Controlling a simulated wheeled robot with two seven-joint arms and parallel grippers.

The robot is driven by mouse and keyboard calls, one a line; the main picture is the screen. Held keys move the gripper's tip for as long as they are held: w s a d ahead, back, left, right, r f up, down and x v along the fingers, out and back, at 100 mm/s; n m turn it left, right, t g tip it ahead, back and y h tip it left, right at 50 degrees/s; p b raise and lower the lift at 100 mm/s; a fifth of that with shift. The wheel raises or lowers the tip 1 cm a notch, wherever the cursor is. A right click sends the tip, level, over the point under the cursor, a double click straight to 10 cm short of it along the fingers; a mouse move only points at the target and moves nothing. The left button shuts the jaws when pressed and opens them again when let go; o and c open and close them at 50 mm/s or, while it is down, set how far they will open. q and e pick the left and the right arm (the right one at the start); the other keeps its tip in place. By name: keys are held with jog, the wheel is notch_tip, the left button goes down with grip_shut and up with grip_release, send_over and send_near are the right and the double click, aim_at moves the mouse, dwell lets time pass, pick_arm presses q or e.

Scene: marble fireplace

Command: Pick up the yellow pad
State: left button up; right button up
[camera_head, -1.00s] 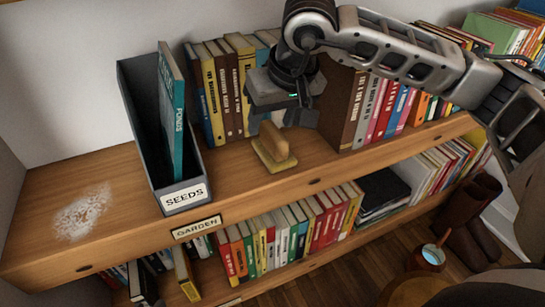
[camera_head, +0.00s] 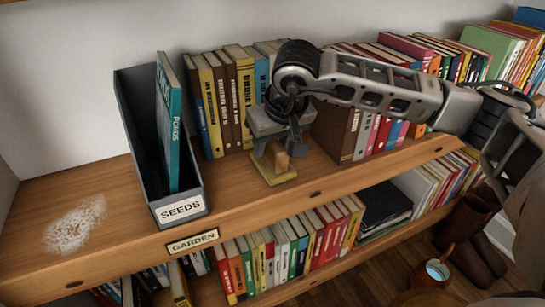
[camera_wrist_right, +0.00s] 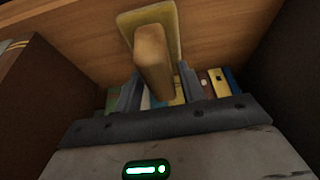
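The yellow pad (camera_head: 275,178) lies flat on the upper shelf board, with a wooden block handle (camera_head: 281,159) standing on it. In the right wrist view the pad (camera_wrist_right: 171,20) and its handle (camera_wrist_right: 153,60) show at the top centre. My right gripper (camera_head: 279,150) points down right over the pad. Its fingers (camera_wrist_right: 159,88) are open, one on each side of the handle in the wrist view, with narrow gaps showing. Contact with the handle cannot be made out. My left gripper is not in view.
A grey file box labelled SEEDS (camera_head: 181,209) holds a teal book (camera_head: 170,125) left of the pad. Books (camera_head: 226,100) stand behind, and a brown book block (camera_head: 337,130) stands close on the right. A white powdery patch (camera_head: 75,224) marks the otherwise clear left shelf.

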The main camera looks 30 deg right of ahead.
jog(key=c, duration=0.6)
jog(key=shift+c, duration=0.2)
jog(key=shift+r, duration=0.55)
notch_tip(320, 180, up, 3)
jog(key=shift+f+p, duration=0.15)
jog(key=shift+p, duration=0.35)
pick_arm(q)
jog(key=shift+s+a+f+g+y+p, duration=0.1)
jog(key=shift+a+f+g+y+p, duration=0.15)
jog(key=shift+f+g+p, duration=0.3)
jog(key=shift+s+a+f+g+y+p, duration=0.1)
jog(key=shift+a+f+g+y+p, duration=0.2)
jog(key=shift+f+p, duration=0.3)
pick_arm(e)
jog(key=s+a+r, duration=0.5)
jog(key=s+r, duration=0.4)
jog(key=s, duration=0.4)
jog(key=shift+r, duration=0.1)
